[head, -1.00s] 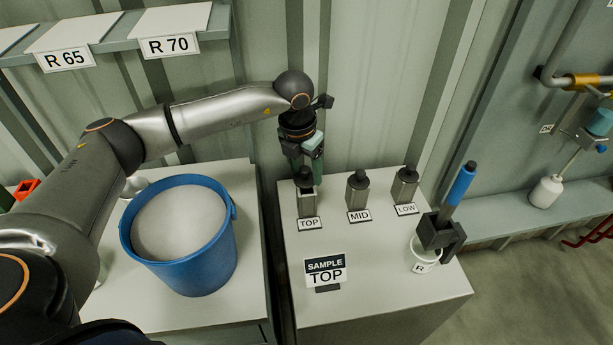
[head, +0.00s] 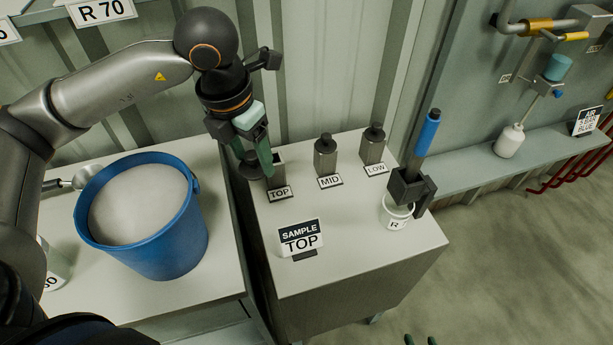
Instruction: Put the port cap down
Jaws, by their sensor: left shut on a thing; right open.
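My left gripper (head: 254,160) has green fingers and points down at the left edge of the grey cabinet. It is shut on the port cap (head: 250,172), a dark round piece, just left of the TOP port (head: 277,168). The TOP port is a grey square block with no cap on it. The MID port (head: 325,158) and LOW port (head: 373,146) each carry a dark cap.
A blue bucket (head: 186,235) of pale powder stands left on a white table, beside a metal scoop (head: 88,177). A SAMPLE TOP sign (head: 301,237) stands on the cabinet top (head: 363,228). A blue-handled tool (head: 428,132) stands in a black holder above a white R cup (head: 397,212).

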